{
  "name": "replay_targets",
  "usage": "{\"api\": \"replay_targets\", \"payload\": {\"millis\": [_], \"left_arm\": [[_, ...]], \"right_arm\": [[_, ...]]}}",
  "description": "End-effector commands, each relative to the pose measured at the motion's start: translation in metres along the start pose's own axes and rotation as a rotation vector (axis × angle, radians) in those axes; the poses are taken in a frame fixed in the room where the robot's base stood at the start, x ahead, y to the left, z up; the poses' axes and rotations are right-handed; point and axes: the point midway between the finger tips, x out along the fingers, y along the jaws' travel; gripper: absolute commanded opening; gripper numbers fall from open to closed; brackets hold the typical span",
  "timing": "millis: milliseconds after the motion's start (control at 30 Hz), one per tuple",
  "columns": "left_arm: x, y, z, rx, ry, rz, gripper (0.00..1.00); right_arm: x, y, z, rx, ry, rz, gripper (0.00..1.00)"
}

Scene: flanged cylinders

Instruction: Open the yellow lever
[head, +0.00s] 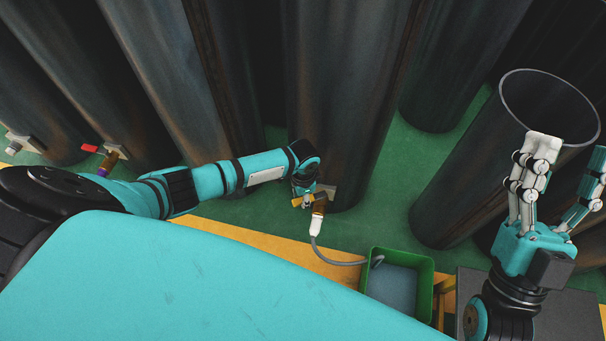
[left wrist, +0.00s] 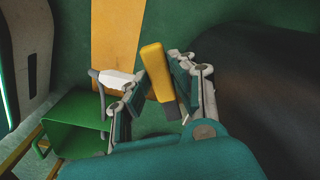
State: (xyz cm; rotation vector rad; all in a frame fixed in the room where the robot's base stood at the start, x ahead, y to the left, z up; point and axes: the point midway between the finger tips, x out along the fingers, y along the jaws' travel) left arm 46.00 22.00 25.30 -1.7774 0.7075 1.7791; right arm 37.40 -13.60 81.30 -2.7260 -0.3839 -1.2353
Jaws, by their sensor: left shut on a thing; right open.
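The yellow lever (left wrist: 157,72) stands between the fingers of my left gripper (left wrist: 158,92) in the left wrist view. The gripper is shut on it. In the head view, my left gripper (head: 306,193) is at the foot of a dark cylinder (head: 345,90), beside a brass fitting (head: 319,207); only a small bit of yellow shows there. A white connector (head: 316,227) with a grey hose hangs below the fitting; it also shows in the left wrist view (left wrist: 118,79). My right gripper (head: 569,160) is open and empty, in front of an open-topped cylinder (head: 465,175).
A green bin (head: 428,292) stands below and right of the fitting, with the hose end over it. A red lever (head: 90,148) and another fitting (head: 108,160) are on a cylinder at left. Green floor (head: 400,180) is clear between the cylinders.

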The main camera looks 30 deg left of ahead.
Motion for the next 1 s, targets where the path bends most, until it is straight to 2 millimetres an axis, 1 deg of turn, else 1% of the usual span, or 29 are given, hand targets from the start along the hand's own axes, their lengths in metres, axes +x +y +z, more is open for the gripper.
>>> {"api": "replay_targets", "payload": {"millis": [67, 100, 267, 500, 633, 767, 1000], "left_arm": [[0.0, 0.001, -0.001, 0.002, 0.002, 0.002, 0.0], [0.0, 0.001, -0.001, 0.002, 0.002, 0.002, 0.26], [0.0, 0.001, -0.001, 0.002, 0.002, 0.001, 0.46], [-0.001, 0.0, 0.0, 0.002, 0.001, 0.0, 0.46], [-0.008, -0.001, 0.0, 0.001, 0.002, 0.0, 0.46], [-0.029, -0.001, -0.001, 0.004, 0.004, -0.001, 0.46], [-0.081, -0.001, -0.001, 0.003, 0.004, -0.002, 0.46]], "right_arm": [[0.0, 0.0, 0.0, 0.0, 0.001, 0.0, 0.53], [0.0, 0.0, 0.0, 0.0, 0.001, 0.0, 0.53], [0.0, 0.0, 0.0, 0.0, 0.002, 0.0, 0.53], [0.0, 0.0, 0.0, 0.0, 0.002, 0.0, 0.53], [0.0, 0.0, 0.0, 0.001, 0.001, -0.001, 0.53], [0.0, 0.0, 0.0, 0.0, 0.001, 0.0, 0.53], [0.0, 0.0, 0.0, 0.0, 0.002, 0.0, 0.53]]}}
